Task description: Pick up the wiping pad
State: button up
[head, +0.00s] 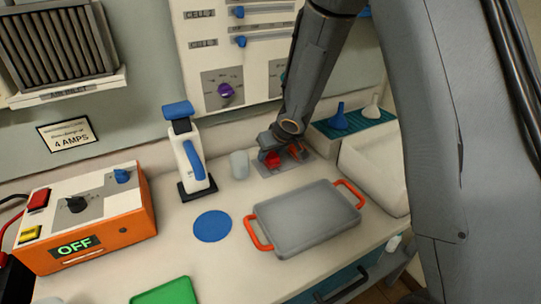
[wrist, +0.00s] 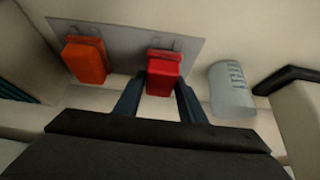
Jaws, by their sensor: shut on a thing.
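A red block (wrist: 164,69) sits between the two fingers of my gripper (wrist: 162,90) in the wrist view, at a grey plate with wire-like marks. In the head view the red block (head: 272,159) shows at the end of my gripper (head: 279,154), near the back of the counter. An orange block (wrist: 86,60) stands on the same grey plate (wrist: 125,42), to the left in the wrist view and apart from my fingers. I cannot tell for certain which block is the wiping pad. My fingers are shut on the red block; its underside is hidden.
A pale cup (head: 239,164) stands close to my gripper. A grey tray with orange handles (head: 305,217) lies in front. A white and blue bottle-like device (head: 193,160), a blue disc (head: 212,226) and an orange power box (head: 85,218) are left. A white bin (head: 375,170) is right.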

aim_at(270, 153)
notch_tip(270, 153, up, 9)
jog(key=p, duration=0.7)
jog(key=shift+r+p, duration=0.15)
jog(key=shift+p, duration=0.25)
jog(key=shift+o, duration=1)
jog(key=shift+d, duration=0.1)
jog(key=shift+c, duration=0.4)
